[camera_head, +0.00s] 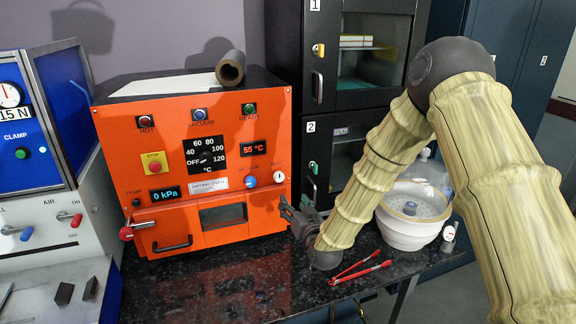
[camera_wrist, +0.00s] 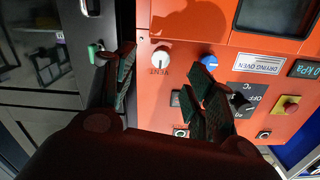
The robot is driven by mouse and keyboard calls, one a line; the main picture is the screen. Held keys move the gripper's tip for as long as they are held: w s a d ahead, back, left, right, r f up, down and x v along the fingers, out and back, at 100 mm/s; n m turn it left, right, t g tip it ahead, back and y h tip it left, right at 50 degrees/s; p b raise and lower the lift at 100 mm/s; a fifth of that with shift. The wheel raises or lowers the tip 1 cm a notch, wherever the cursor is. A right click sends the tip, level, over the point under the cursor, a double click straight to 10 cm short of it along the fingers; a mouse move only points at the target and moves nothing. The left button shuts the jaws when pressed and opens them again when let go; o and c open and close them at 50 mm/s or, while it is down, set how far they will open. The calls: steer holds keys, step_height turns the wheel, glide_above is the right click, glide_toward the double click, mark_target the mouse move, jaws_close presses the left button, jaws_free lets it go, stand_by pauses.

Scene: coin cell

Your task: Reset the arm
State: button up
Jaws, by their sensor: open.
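My gripper (camera_head: 297,214) is at the lower right corner of the orange drying oven (camera_head: 110,150), beside its front. It is open and empty. In the wrist view my gripper (camera_wrist: 160,85) has its two dark fingers spread apart, with the oven front behind them. The white vent knob (camera_wrist: 161,57) shows between the fingers. A blue knob (camera_wrist: 209,62) shows near the right finger. My arm bends down from the right side of the head view to the bench.
Red tongs (camera_head: 362,271) lie on the dark bench (camera_head: 205,295). A white round vessel (camera_head: 408,235) stands behind my forearm. A dark cabinet (camera_head: 298,90) is behind. A blue clamp machine (camera_head: 62,85) is at left. A tube (camera_head: 231,68) lies on the oven top.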

steer(key=s+d+f+g+h+b, duration=0.15)
steer(key=s+d+f+g, duration=0.3)
steer(key=s+f, duration=0.85)
steer(key=s+d+f+g+h, duration=0.2)
steer(key=s+d+f+g, duration=0.25)
steer(key=s+f, duration=0.8)
steer(key=s+d+f+g, duration=0.2)
steer(key=s+d+f, duration=0.1)
steer(key=s, duration=0.6)
steer(key=s+d+f+m+g+h, duration=0.1)
steer(key=s+d+f+g, duration=0.2)
steer(key=s, duration=0.7)
steer(key=s+d+f+g+h+b, duration=0.1)
steer(key=s+d+f+g, duration=0.1)
steer(key=s+f, duration=0.4)
steer(key=s+d, duration=0.1)
steer(key=s, duration=0.3)
steer(key=shift+s+d+m+g, duration=0.2)
steer(key=shift+d+m+g, duration=0.1)
steer(key=shift+d, duration=0.1)
